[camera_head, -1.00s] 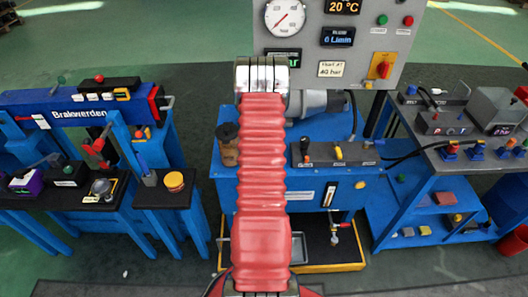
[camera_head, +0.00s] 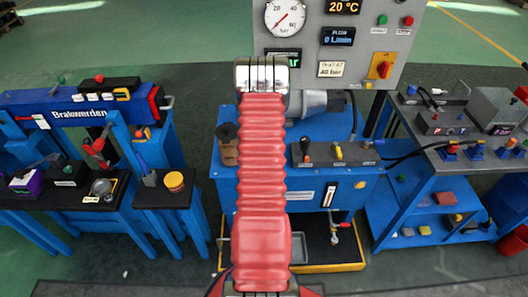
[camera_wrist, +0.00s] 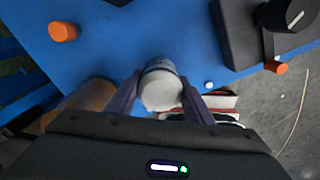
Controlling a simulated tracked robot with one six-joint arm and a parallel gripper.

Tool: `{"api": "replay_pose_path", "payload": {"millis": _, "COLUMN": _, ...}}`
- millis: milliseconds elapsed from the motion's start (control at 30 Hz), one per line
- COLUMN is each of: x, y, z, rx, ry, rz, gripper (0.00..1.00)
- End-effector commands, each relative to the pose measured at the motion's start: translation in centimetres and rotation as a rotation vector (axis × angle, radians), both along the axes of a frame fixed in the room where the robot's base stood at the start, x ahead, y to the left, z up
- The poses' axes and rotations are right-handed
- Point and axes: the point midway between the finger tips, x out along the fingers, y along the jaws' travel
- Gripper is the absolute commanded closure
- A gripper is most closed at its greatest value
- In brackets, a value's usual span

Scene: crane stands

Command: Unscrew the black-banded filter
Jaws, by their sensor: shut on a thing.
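In the wrist view a pale, rounded filter (camera_wrist: 161,93) points its white end at the camera. A darker band runs around its far part, against a blue surface. My gripper (camera_wrist: 160,86) is shut on it, with one finger at its left side and one at its right. How the filter joins the blue surface is hidden behind its body. In the head view my red arm covers the middle of the blue bench (camera_head: 340,215), and neither my gripper nor the held filter shows there.
A brown cylinder with a dark top (camera_head: 228,148) stands left of my arm. A switch box (camera_head: 335,152) is to its right, below a grey gauge panel (camera_head: 350,30). The wrist view shows an orange cap (camera_wrist: 62,31) and a black box (camera_wrist: 245,35). Side benches flank the blue bench.

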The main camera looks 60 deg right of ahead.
Motion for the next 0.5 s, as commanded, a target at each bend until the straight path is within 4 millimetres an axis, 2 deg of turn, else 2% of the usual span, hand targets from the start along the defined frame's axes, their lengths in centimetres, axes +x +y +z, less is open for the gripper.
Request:
{"api": "replay_pose_path", "payload": {"millis": 200, "x": 0.29, "y": -0.39, "z": 0.37, "rx": -0.012, "ry": -0.006, "rz": 0.137, "gripper": 0.79}}
{"api": "replay_pose_path", "payload": {"millis": 433, "x": 0.3, "y": -0.38, "z": 0.37, "rx": -0.012, "ry": -0.006, "rz": 0.149, "gripper": 0.79}}
{"api": "replay_pose_path", "payload": {"millis": 467, "x": 0.3, "y": -0.38, "z": 0.37, "rx": -0.012, "ry": -0.006, "rz": 0.149, "gripper": 0.53}}
{"api": "replay_pose_path", "payload": {"millis": 500, "x": 0.3, "y": -0.37, "z": 0.37, "rx": -0.012, "ry": -0.006, "rz": 0.149, "gripper": 0.5}}
